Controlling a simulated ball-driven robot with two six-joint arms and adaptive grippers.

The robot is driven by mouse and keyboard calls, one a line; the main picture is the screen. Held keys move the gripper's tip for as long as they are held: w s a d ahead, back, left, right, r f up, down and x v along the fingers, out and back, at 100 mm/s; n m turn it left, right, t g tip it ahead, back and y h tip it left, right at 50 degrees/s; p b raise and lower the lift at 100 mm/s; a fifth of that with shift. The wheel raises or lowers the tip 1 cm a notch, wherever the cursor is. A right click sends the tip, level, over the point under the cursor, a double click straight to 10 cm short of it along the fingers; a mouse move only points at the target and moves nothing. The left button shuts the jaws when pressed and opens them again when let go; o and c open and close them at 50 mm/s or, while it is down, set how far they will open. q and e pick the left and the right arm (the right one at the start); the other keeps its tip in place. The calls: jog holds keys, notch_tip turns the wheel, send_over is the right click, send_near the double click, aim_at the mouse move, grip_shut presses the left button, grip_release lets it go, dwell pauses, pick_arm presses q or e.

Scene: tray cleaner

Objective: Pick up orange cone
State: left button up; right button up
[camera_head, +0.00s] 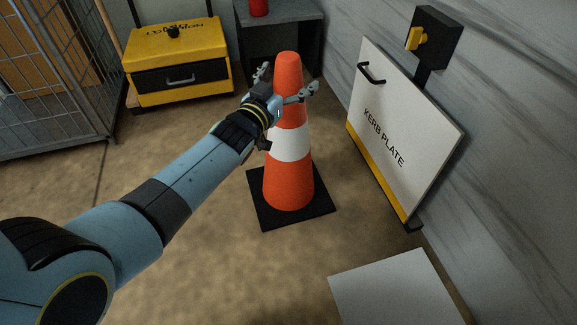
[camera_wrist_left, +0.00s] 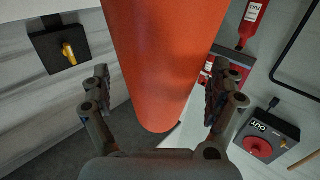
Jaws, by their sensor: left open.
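The orange cone (camera_head: 288,185) stands upright on its square black base on the floor, with a white band around its middle. My left gripper (camera_head: 288,84) is at the cone's upper part, its fingers open on either side of it. In the left wrist view the orange cone (camera_wrist_left: 165,60) fills the middle, between the open fingers of the left gripper (camera_wrist_left: 160,95). I cannot tell whether either finger touches it. My right gripper is not in view.
A white kerb plate (camera_head: 400,130) leans near the right wall. A yellow box (camera_head: 180,45) with a dark drawer stands at the back left, near a wire cage (camera_head: 60,80). A dark cabinet (camera_head: 310,30) is behind the cone. A pale panel (camera_head: 395,290) lies at the front right.

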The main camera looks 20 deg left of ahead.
pick_arm(q)
jog(key=shift+w, duration=0.15)
jog(key=shift+c, duration=0.4)
jog(key=c, duration=1.6)
jog(key=shift+r, duration=0.2)
jog(key=shift+c, duration=0.7)
jog(key=shift+d+r, duration=0.1)
jog(key=shift+r, duration=0.1)
